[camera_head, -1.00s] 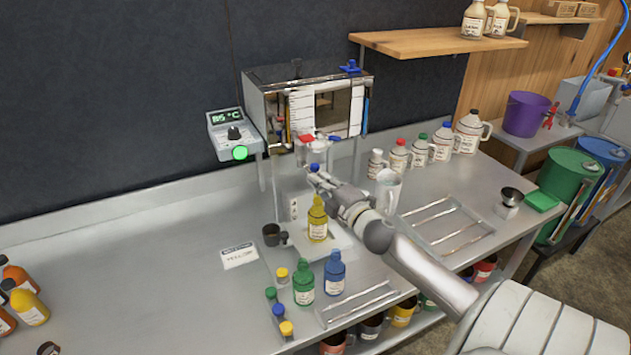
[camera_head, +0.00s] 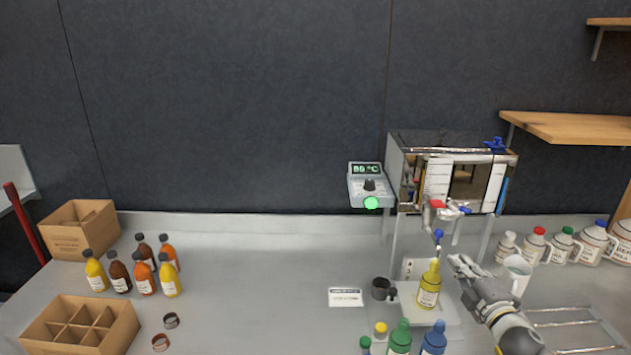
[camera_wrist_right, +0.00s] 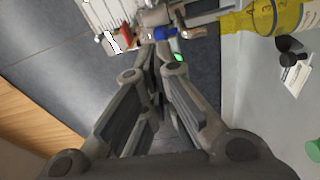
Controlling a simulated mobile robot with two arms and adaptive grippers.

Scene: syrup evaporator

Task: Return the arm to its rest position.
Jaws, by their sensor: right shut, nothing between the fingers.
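My right gripper (camera_head: 463,265) is shut and empty. In the head view it is just right of a yellow bottle (camera_head: 429,288), which stands upright below the evaporator's tap (camera_head: 436,212). The gripper's fingers also show in the right wrist view (camera_wrist_right: 162,50), with the yellow bottle (camera_wrist_right: 270,17) at the upper right, beside them. Whether the gripper touches the bottle or the white jug (camera_head: 514,273) behind it is hard to tell. My right arm comes in from the lower right. My left gripper is not in view.
The metal evaporator (camera_head: 405,170) stands behind the gripper. Its control box (camera_head: 370,186) has a lit green button. Several jugs (camera_head: 563,245) stand at right, near a wire rack (camera_head: 575,325). Green (camera_head: 400,340) and blue (camera_head: 433,341) bottles stand in front.

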